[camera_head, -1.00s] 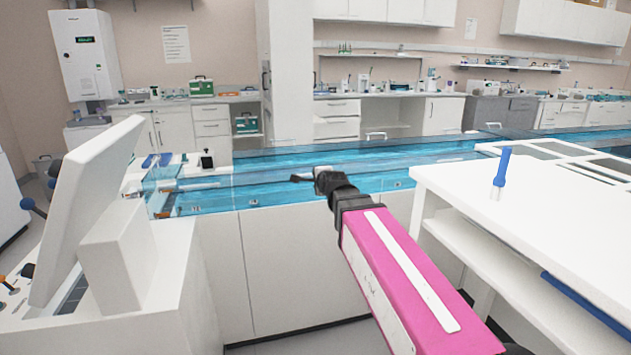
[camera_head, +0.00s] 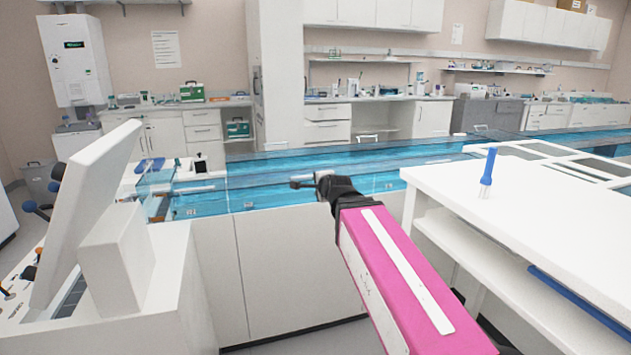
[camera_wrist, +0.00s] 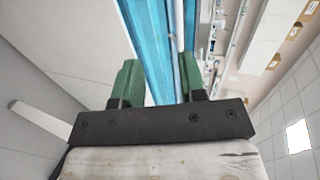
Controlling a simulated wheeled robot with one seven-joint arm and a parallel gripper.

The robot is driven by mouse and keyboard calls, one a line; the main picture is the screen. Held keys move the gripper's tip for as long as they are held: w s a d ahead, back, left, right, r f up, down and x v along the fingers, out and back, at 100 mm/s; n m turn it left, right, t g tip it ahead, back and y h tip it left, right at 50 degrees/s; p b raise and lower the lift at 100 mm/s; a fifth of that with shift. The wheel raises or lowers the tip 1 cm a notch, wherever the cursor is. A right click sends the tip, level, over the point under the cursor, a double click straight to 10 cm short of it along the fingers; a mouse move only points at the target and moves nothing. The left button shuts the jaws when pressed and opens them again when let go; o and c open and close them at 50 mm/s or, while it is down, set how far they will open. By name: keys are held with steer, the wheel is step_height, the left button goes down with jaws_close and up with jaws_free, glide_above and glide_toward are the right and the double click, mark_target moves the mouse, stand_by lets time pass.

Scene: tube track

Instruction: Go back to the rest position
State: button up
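My gripper (camera_head: 303,182) is at the end of my pink arm, in front of the blue see-through track (camera_head: 260,166) in the head view. In the wrist view its two green fingers stand apart with nothing between them (camera_wrist: 163,80), and the track shows beyond them. A tube with a blue cap (camera_head: 488,172) stands upright on the white table (camera_head: 545,235) at the right, apart from my gripper.
A white screen-like unit (camera_head: 88,215) on a white cabinet stands close at the left. The white table with a lower shelf is close at the right. Benches and wall cabinets (camera_head: 550,30) line the back. The air around my gripper looks clear.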

steer(key=s+d+f+n+g+h, duration=0.1)
steer(key=s+d+f+n+g, duration=0.3)
steer(key=f, duration=0.7)
steer(key=s+d+f+n+g+h, duration=0.1)
steer(key=s+d+f+n+g, duration=0.4)
steer(key=f, duration=0.6)
steer(key=s+d+f+n+g+h, duration=0.1)
steer(key=s+d+f+n+g, duration=0.3)
steer(key=s+f, duration=0.4)
step_height(320, 180, down, 4)
steer(key=d+n, duration=0.1)
steer(key=d, duration=0.1)
steer(key=shift+d+h, duration=0.4)
steer(key=shift+s, duration=0.1)
